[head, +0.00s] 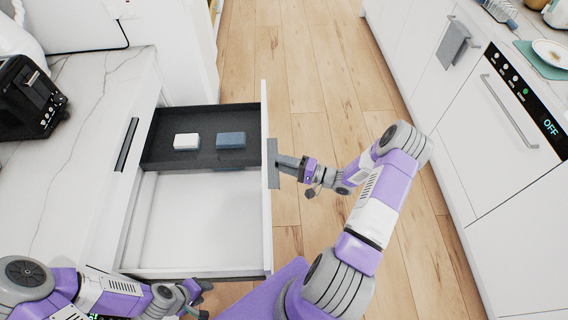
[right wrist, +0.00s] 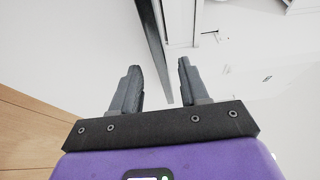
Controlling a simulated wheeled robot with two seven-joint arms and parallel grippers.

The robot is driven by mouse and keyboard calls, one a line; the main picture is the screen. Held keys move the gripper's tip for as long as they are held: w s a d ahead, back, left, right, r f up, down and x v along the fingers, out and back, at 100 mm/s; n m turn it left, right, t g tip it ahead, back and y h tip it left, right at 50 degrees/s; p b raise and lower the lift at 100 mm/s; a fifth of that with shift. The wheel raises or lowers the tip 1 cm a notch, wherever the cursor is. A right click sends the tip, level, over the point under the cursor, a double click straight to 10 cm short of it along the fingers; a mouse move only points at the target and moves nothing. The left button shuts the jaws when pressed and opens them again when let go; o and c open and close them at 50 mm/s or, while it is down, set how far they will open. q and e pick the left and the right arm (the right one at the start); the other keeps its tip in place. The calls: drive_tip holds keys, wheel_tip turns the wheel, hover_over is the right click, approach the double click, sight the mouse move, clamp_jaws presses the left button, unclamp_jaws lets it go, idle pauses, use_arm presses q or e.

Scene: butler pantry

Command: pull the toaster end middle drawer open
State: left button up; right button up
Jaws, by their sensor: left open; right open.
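A white drawer (head: 200,215) stands pulled far out of the cabinet on the toaster side. Its front panel (head: 264,120) faces the aisle, and a grey handle (head: 272,163) shows on its outer face. My right gripper (head: 282,165) is at this handle. In the right wrist view its two fingers (right wrist: 158,66) are spread, with a dark bar (right wrist: 154,45) running between them; contact cannot be told. My left gripper (head: 196,295) is open and empty near the drawer's near side, low in the picture.
Inside the drawer a dark tray (head: 165,160) holds a white block (head: 187,141) and a blue block (head: 231,140). A black toaster (head: 28,95) stands on the marble counter (head: 70,180). Another dark handle (head: 127,145) is on the cabinet. Wooden floor (head: 310,80) is clear before the right-hand cabinets.

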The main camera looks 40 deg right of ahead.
drive_tip(key=shift+s, duration=0.1)
drive_tip(key=p+v, duration=0.1)
drive_tip(key=v, duration=0.6)
drive_tip(key=shift+d+p, duration=0.15)
drive_tip(key=shift+p, duration=0.15)
drive_tip(key=shift+s, duration=0.15)
